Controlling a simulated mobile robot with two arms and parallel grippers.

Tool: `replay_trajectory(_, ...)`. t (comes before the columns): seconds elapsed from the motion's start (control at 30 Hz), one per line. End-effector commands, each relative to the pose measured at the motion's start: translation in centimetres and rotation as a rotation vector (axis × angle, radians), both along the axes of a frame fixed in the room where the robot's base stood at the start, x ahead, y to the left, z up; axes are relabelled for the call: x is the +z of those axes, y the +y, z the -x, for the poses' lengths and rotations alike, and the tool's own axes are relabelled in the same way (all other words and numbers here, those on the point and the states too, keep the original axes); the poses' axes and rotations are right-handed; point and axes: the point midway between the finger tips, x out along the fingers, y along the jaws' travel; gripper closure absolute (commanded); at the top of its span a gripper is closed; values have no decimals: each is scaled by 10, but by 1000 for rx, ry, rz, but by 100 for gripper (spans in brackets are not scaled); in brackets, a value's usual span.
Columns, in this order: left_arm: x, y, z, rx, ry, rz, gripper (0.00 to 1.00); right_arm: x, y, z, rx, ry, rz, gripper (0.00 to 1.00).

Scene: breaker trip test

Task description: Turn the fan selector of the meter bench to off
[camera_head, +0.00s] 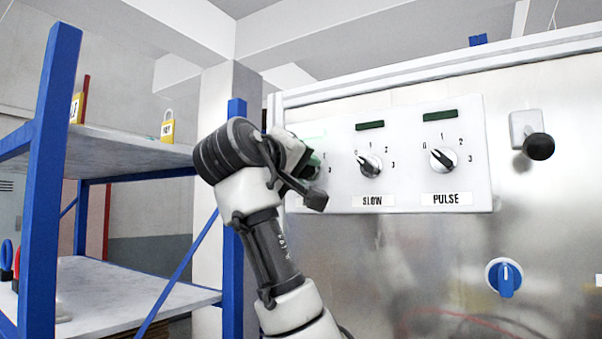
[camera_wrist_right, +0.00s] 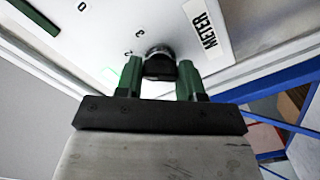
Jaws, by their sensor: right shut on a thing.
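A pale panel (camera_head: 408,200) on the steel cabinet carries three rotary selectors with numbered marks. The SLOW selector (camera_head: 369,165) and the PULSE selector (camera_head: 443,159) are to the right, untouched. My left gripper is not in view.
Dark green windows sit above SLOW (camera_head: 370,125) and PULSE (camera_head: 440,115). A black knob (camera_head: 539,146) sticks out at the right, and a blue rotary switch (camera_head: 505,277) is lower right. A blue-framed shelf (camera_head: 48,180) with a yellow-tagged padlock (camera_head: 167,128) stands left.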

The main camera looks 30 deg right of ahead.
Motion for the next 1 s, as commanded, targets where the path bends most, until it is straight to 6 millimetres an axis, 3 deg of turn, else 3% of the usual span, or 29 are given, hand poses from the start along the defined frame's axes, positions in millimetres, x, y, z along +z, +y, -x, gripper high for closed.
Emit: replay_trajectory(1.0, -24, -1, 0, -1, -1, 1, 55, -1, 0, 0, 1, 833, 491, 85)
